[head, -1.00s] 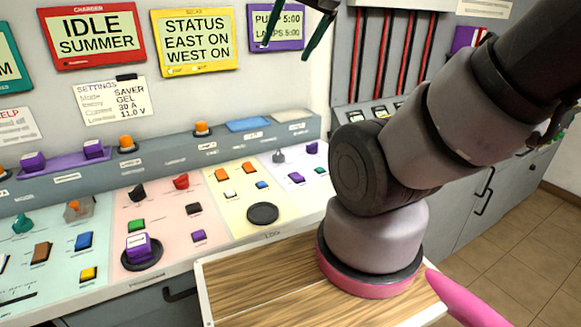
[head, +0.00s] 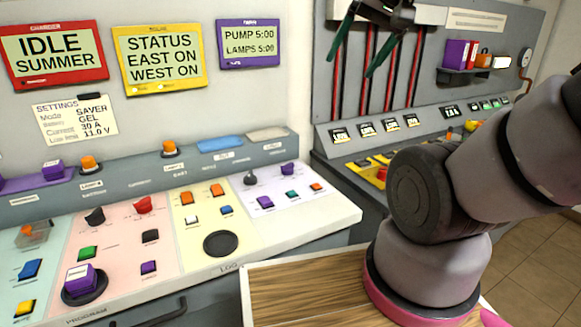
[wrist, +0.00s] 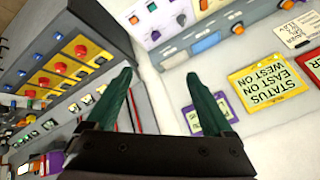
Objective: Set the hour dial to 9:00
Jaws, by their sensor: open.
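The lavender section (head: 290,205) of the sloped console has a dark grey knob (head: 250,179) and a purple knob (head: 288,169) at its back. Which one is the hour dial I cannot tell, and their settings are too small to read. My gripper (head: 353,57) is open and empty, high in the air to the right of the screen and apart from the knobs. Its green fingers (wrist: 158,76) stand apart in the wrist view.
Purple, green and orange buttons (head: 291,194) sit in front of the knobs. A round black pad (head: 220,244) is to their left. A wooden-topped surface (head: 300,290) lies below my arm. A second bench (head: 385,125) with red cables behind it stands at right.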

